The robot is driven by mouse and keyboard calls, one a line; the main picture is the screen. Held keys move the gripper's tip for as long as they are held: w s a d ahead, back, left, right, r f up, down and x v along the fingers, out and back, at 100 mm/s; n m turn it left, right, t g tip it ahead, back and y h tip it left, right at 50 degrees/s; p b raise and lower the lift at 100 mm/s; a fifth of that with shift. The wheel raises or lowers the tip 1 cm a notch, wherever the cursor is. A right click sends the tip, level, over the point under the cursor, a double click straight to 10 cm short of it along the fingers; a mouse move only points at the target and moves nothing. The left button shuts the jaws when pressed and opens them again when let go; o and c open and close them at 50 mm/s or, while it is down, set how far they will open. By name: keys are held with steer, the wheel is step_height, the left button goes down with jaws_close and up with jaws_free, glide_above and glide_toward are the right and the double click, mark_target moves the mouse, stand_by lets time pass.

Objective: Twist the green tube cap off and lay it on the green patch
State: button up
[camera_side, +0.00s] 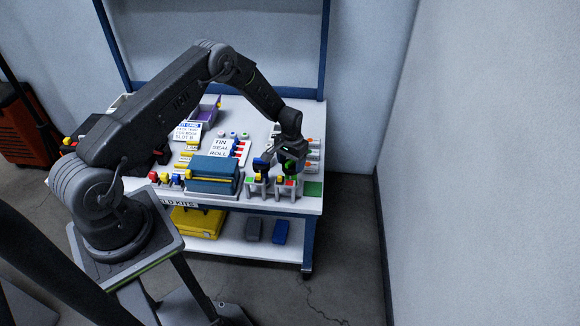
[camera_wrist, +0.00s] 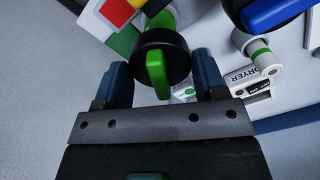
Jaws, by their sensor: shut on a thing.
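The green tube cap (camera_wrist: 155,75), a black disc with a raised green bar, sits between the two blue fingertips of my gripper (camera_wrist: 163,75) in the wrist view. My gripper is shut on it. In the side view my gripper (camera_side: 288,165) is over the right front of the bench, with the green of the cap (camera_side: 289,166) showing there. Whether the cap is still seated on its tube is hidden.
A black cap with a blue bar (camera_wrist: 272,14) stands close to the right in the wrist view; its blue top (camera_side: 261,163) is left of my gripper in the side view. A teal box (camera_side: 212,173) stands further left.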

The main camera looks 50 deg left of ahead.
steer(key=shift+r, duration=2.25)
steer(key=shift+r, duration=0.1)
steer(key=shift+r, duration=0.35)
step_height(320, 180, up, 5)
steer(key=shift+w+f, duration=0.1)
steer(key=shift+f, duration=0.05)
steer(key=w+d+m, duration=0.3)
steer(key=w+d, duration=0.2)
steer(key=shift+w+f, duration=0.2)
steer(key=shift+f, duration=4.6)
steer(key=shift+w+f, duration=0.15)
steer(key=shift+f, duration=4.65)
steer(key=o, duration=1.1)
steer(key=shift+c, duration=0.2)
